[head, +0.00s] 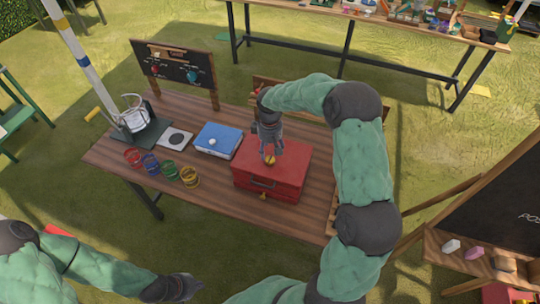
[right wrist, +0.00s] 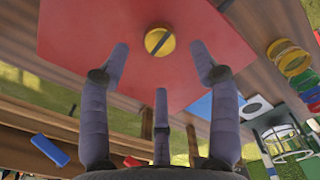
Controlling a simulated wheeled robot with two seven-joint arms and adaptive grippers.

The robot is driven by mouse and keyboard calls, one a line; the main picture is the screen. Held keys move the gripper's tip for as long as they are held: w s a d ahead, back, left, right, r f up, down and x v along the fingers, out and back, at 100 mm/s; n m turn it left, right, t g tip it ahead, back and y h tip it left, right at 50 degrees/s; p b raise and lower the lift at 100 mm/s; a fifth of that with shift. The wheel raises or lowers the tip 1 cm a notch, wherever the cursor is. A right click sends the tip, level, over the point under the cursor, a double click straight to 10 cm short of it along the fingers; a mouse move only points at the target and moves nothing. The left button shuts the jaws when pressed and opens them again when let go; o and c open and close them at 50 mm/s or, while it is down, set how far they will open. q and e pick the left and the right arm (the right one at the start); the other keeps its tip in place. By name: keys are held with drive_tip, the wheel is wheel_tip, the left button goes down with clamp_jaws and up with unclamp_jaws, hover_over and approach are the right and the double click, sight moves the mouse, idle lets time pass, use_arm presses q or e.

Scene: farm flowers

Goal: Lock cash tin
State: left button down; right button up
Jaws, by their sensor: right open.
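The red cash tin (head: 285,185) sits shut on the wooden table, with a dark handle (head: 263,183) on its front side. A small yellow piece (head: 263,196) shows low at its front. A round yellow knob (right wrist: 160,41) with a dark slot across it is on the tin's red top; it also shows in the head view (head: 269,159). My right gripper (head: 269,149) is over the knob with its fingers open and spread around it, apart from it in the right wrist view (right wrist: 160,62). My left gripper (head: 175,287) is low at the front, away from the table; its fingers are unclear.
A blue box (head: 218,140) with a white ball, a white plate with a dark disc (head: 176,138) and coloured rings (head: 168,170) lie left of the tin. A wire-framed stand (head: 134,116) and a small blackboard (head: 172,62) stand farther left and back.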

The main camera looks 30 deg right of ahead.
sight(270, 159)
wheel_tip(270, 159, up, 7)
drive_tip(key=shift+f, duration=0.15)
idle(0.6)
